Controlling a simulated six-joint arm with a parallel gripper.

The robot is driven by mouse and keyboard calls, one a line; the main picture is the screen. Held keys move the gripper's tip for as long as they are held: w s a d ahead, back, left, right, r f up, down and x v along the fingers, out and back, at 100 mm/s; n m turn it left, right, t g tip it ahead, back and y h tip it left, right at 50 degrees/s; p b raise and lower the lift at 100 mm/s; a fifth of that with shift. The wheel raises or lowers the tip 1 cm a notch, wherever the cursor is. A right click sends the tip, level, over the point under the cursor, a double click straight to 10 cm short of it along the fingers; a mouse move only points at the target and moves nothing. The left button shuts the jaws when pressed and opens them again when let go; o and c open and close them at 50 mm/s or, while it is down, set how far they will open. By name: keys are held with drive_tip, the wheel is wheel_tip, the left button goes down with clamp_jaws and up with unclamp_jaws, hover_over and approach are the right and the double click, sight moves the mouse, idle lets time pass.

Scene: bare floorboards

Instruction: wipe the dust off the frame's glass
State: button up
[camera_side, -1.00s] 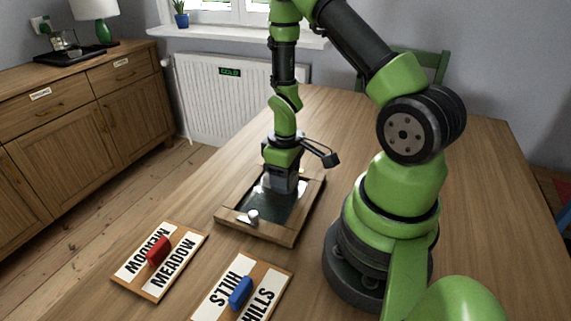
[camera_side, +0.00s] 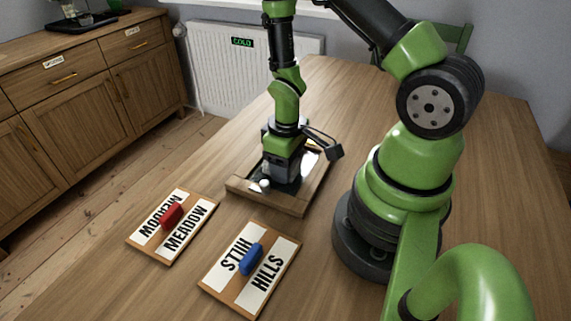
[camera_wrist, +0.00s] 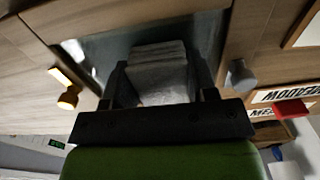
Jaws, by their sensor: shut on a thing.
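The wooden frame (camera_side: 314,190) lies flat on the table, its dark glass (camera_wrist: 100,50) facing up. My gripper (camera_wrist: 158,82) is over the glass near the frame's front edge in the side view. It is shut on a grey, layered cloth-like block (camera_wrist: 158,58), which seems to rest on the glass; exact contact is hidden. A small pale knob (camera_side: 265,185) stands at the frame's front side, close by the gripper. A yellowish knob (camera_wrist: 67,97) shows on the opposite side in the wrist view. Pale patches on the glass may be dust or reflection.
A MEADOW board (camera_side: 145,240) with a red handle (camera_side: 172,215) and a HILLS board (camera_side: 228,283) with a blue handle (camera_side: 251,259) lie in front of the frame. Bare tabletop (camera_side: 240,130) is left of and behind the frame. A radiator (camera_side: 240,70) stands beyond the table.

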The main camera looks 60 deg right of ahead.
drive_tip(key=shift+d+r, duration=0.1)
drive_tip(key=shift+d, duration=2.6)
wheel_tip(320, 180, up, 8)
drive_tip(key=shift+a, duration=0.1)
